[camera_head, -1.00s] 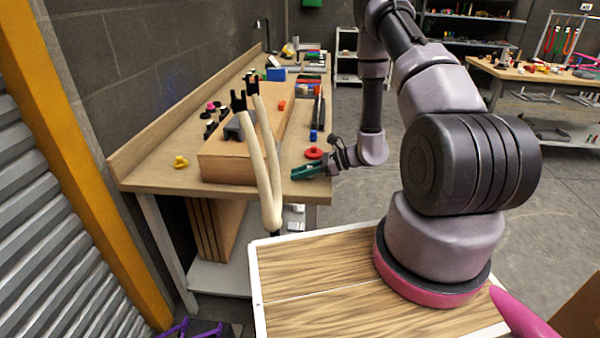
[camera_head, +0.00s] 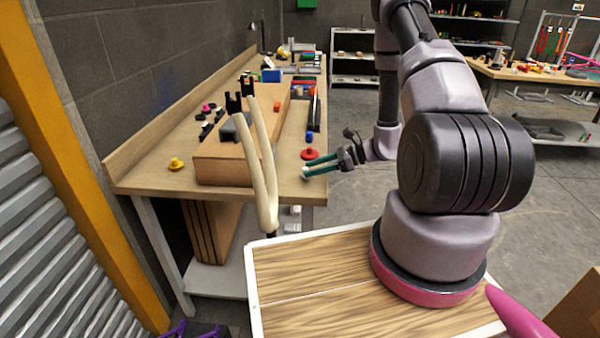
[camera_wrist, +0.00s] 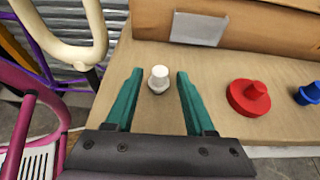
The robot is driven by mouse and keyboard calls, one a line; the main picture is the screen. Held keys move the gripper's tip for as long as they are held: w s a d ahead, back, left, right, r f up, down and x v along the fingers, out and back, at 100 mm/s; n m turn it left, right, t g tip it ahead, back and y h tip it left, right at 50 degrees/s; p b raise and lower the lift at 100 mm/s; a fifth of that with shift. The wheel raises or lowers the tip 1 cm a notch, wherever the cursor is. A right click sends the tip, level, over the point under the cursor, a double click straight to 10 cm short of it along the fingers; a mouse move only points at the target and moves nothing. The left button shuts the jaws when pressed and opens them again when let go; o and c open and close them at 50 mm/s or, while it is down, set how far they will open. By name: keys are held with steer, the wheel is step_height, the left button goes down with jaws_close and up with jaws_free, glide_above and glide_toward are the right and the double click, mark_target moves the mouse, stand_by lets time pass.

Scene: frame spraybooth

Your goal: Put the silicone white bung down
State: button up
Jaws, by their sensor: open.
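The white silicone bung (camera_wrist: 159,79) stands upright on the wooden bench top (camera_wrist: 208,110), near its front edge. In the wrist view it sits between the tips of my gripper (camera_wrist: 157,76), with a gap on each side. My gripper is open, with teal fingers, and nothing is held. In the head view my gripper (camera_head: 304,166) is at the bench's right edge, and the bung is only a small pale spot near the fingertips.
A red bung (camera_wrist: 249,97) and a blue one (camera_wrist: 308,94) stand right of my gripper. A cardboard box (camera_head: 226,168) lies behind the bung. A cream bent tube frame (camera_head: 265,170) rises close to the left. A yellow bung (camera_head: 176,164) sits at the bench's far left.

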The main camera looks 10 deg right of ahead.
steer(key=v, duration=0.6)
steer(key=s+a+r+n+g+h, duration=0.25)
steer(key=r+n, duration=0.25)
steer(key=r, duration=0.6)
steer(key=s+a+r+n+g+h, duration=0.1)
steer(key=s+a+r+n, duration=0.3)
steer(key=r, duration=0.7)
steer(key=s+d+r+n+t+h, duration=0.1)
steer(key=s+r+n+t+h, duration=0.2)
steer(key=s+r, duration=0.3)
steer(key=s+d+r+n+t+h, duration=0.2)
steer(key=s+r+n+t+h, duration=0.1)
steer(key=r, duration=0.8)
steer(key=s+n+h, duration=0.1)
steer(key=s+n, duration=0.1)
steer(key=s, duration=0.1)
steer(key=shift+r, duration=0.4)
steer(key=shift+t+h, duration=0.25)
